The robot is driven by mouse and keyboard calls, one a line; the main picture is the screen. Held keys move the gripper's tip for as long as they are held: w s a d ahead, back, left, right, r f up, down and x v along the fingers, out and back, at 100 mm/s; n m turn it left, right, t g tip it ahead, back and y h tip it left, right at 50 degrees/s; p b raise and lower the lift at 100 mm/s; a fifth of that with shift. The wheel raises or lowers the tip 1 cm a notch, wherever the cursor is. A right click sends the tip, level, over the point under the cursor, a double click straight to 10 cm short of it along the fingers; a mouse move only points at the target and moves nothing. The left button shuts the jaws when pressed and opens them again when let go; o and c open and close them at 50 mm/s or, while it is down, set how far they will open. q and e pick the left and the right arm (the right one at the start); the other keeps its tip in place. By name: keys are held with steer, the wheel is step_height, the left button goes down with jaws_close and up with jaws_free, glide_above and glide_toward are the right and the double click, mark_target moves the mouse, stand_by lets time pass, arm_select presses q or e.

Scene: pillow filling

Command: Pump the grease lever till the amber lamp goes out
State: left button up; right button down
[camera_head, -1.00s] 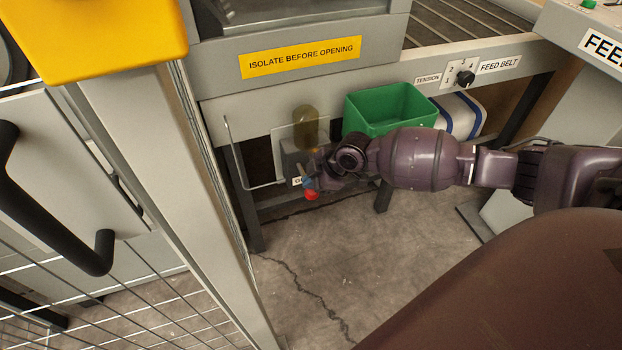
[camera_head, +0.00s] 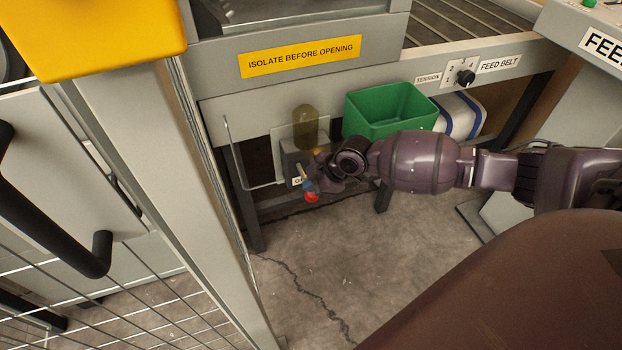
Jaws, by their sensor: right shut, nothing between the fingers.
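The grease unit is a grey box (camera_head: 291,158) with a murky amber reservoir (camera_head: 305,121) on top, low on the machine's frame. A small orange spot, seemingly the amber lamp (camera_head: 317,152), shows at its right side; I cannot tell whether it is lit. A thin pale rod, seemingly the lever (camera_head: 302,173), slants down at the box's front. A red knob (camera_head: 311,198) shows below it, beside a small blue part. My right gripper (camera_head: 316,184) is shut and empty, close by the rod and knob; contact cannot be told. It partly hides the box. My left gripper is out of view.
A green bin (camera_head: 390,110) is above my right forearm. A grey post (camera_head: 170,180) and mesh fence stand at the left. The floor below is clear.

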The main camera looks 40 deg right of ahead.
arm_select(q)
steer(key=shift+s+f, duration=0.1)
arm_select(e)
steer(key=shift+s+f, duration=0.15)
steer(key=shift+f, duration=0.4)
stand_by(0.3)
steer(key=shift+r, duration=0.15)
stand_by(0.4)
steer(key=shift+w+r, duration=0.2)
steer(key=shift+r, duration=0.35)
steer(key=shift+w+r, duration=0.15)
steer(key=shift+r, duration=0.4)
steer(key=shift+w+r+p, duration=0.2)
steer(key=shift+r+p, duration=0.25)
steer(key=shift+r, duration=0.15)
steer(key=shift+w+d+r+p, duration=0.1)
steer(key=shift+r+p, duration=0.05)
steer(key=shift+r, duration=0.3)
steer(key=shift+w+d+r+p, duration=0.1)
steer(key=shift+r+p, duration=0.05)
steer(key=shift+r, duration=0.3)
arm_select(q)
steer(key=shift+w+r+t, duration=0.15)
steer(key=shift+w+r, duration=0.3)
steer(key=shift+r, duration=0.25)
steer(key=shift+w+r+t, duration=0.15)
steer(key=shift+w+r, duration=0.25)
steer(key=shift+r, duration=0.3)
arm_select(e)
steer(key=shift+r, duration=0.4)
